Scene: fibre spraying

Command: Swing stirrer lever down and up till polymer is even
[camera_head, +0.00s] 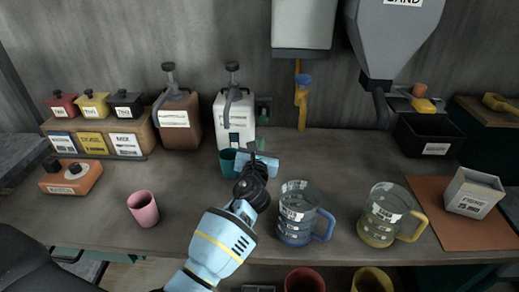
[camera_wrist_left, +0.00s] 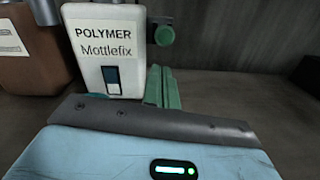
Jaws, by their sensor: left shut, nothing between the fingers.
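The white polymer jug (camera_head: 235,120) with a pump top stands upright at the back of the bench. In the left wrist view it (camera_wrist_left: 107,50) reads "POLYMER Mottlefix" and has a small dark window with a pale lower part. A green knob (camera_wrist_left: 164,36) on a dark bracket sticks out at its right side; the knob also shows in the head view (camera_head: 264,104). It looks like the stirrer lever's handle. My left gripper (camera_head: 257,145) is in front of and below the knob, apart from it. Its green fingers (camera_wrist_left: 162,88) are shut and empty. My right gripper is out of view.
A brown jug (camera_head: 174,125) stands left of the polymer. A teal cup (camera_head: 227,163) is close by my left wrist. A pink cup (camera_head: 143,208), blue-based pitcher (camera_head: 297,212) and yellow-based pitcher (camera_head: 385,215) stand nearer the front. A yellow lever (camera_head: 301,105) hangs behind.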

